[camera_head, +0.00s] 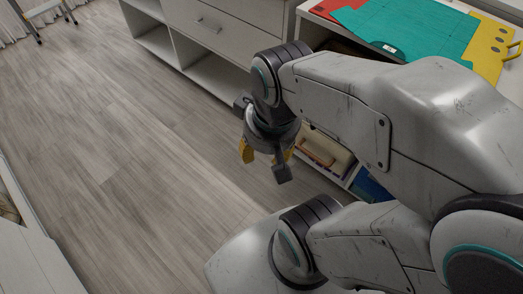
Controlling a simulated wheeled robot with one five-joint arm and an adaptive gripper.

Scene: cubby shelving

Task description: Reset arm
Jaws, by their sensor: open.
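My gripper (266,152) hangs from the end of my arm near the middle of the picture and points down.
White cubby shelving (232,62) with a drawer (212,22) runs along the top. On its top lie a teal folder (418,32), a red item (333,8) and a yellow item (490,50). A cream case (325,152) sits in a low cubby. Open floor (120,140) lies left.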

